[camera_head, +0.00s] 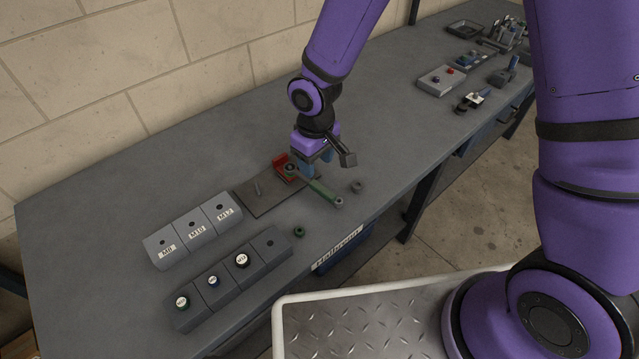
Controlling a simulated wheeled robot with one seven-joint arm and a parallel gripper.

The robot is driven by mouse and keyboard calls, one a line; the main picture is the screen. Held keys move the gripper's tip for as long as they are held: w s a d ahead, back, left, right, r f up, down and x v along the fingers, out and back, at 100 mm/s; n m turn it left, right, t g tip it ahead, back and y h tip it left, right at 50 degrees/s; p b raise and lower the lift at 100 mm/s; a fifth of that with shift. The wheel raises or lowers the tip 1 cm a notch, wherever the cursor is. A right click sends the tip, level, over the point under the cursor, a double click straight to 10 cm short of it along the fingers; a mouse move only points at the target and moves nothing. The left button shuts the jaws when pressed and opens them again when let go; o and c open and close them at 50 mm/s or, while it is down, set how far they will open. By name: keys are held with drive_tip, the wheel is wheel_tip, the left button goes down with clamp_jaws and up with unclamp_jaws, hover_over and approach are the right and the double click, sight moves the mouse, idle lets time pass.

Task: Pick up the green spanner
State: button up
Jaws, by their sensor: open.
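The green spanner (321,189) lies on the workbench, partly over the right part of a dark mat. Its grey end points toward the front edge of the bench. Its other end reaches back toward a small red block (280,161) and is partly hidden. My gripper (326,161) is over the back part of the spanner, with its jaws open. One finger shows to the right of the spanner. I cannot tell whether the gripper touches the spanner.
The dark mat (262,203) lies left of the spanner. A grey ring (357,187) and a green ring (299,232) lie nearby. Grey blocks labelled M8, M10 and M12 (193,232) and a second block row (232,280) stand front left. Tools and boxes (441,80) occupy the bench's far right.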

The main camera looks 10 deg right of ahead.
sight(315, 183)
drive_tip(key=shift+w+a+f, duration=0.1)
drive_tip(key=shift+f, duration=1.8)
drive_tip(key=shift+w+f, duration=0.1)
drive_tip(key=shift+f, duration=1.8)
clamp_jaws()
